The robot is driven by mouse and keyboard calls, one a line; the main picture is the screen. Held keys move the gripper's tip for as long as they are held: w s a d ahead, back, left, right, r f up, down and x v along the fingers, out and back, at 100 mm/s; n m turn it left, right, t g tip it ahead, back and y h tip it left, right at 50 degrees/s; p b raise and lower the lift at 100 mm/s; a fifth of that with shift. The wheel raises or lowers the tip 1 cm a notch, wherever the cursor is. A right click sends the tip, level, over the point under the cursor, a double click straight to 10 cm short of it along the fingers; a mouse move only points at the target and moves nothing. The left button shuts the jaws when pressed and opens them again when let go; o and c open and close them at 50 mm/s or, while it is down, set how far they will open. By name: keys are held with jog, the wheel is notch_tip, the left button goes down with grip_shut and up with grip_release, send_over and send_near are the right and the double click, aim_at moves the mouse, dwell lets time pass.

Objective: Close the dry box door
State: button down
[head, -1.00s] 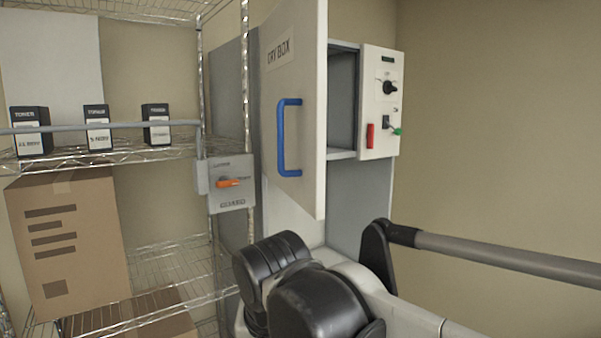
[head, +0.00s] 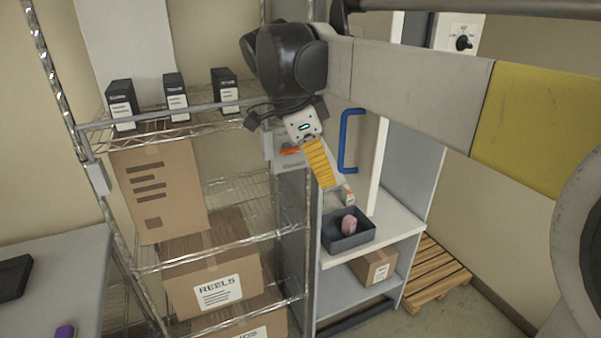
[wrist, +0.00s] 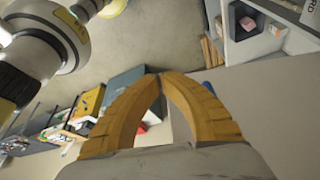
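The dry box door (head: 369,145) is a pale panel with a blue handle (head: 343,140). My gripper (head: 328,183) has orange fingers pointing down, in the picture just left of the handle. In the wrist view the fingertips (wrist: 160,77) meet, with nothing visible held between them. I cannot tell whether the gripper touches the door.
A wire rack (head: 230,180) with cartons and black boxes stands left of the dry box. A grey switch box (head: 283,150) is behind my gripper. Below the door, a dark tray (head: 347,243) holds a pink object. A wooden pallet (head: 436,273) lies at right; a table (head: 50,290) is lower left.

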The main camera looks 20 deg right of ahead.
jog(key=s+d+f+p, duration=0.1)
jog(key=d+f+p, duration=0.1)
jog(key=d+f, duration=0.4)
jog(key=shift+p+x, duration=0.3)
jog(key=shift+x, duration=0.55)
jog(key=shift+s+d, duration=0.2)
jog(key=shift+s, duration=0.05)
